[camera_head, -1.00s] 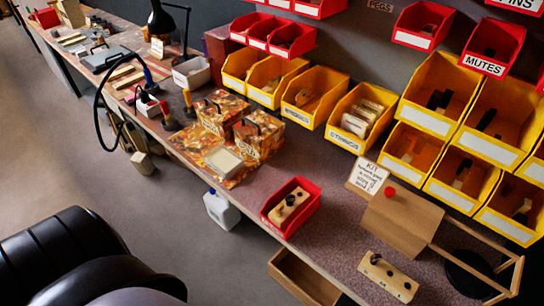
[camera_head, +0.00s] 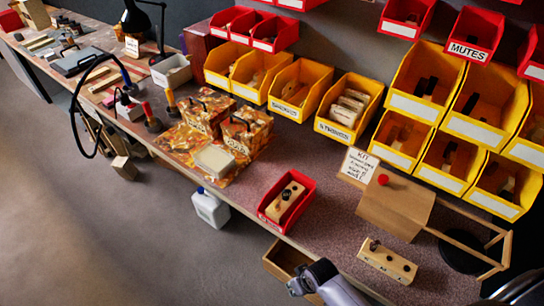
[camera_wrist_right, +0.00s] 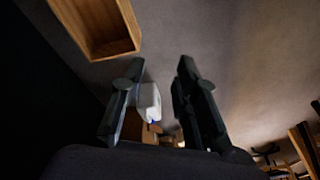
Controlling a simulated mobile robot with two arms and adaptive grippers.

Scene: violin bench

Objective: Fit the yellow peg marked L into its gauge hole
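A pale wooden block (camera_head: 387,261) with dark round spots in its top and small marks on its front stands near the bench's front edge. A dark bit shows at its left end. Another wooden block with dark spots (camera_head: 290,192) lies in the red bin (camera_head: 267,215). I cannot make out a yellow peg marked L. My right gripper (camera_head: 299,287) is low in the head view, beside the open drawer and off the bench front. In the right wrist view its two dark fingers (camera_wrist_right: 156,95) are apart, with nothing between them. My left gripper is out of view.
A wooden drawer (camera_head: 272,263) juts out below the bench; it also shows in the right wrist view (camera_wrist_right: 108,48). A white jug (camera_head: 211,208) stands on the floor.

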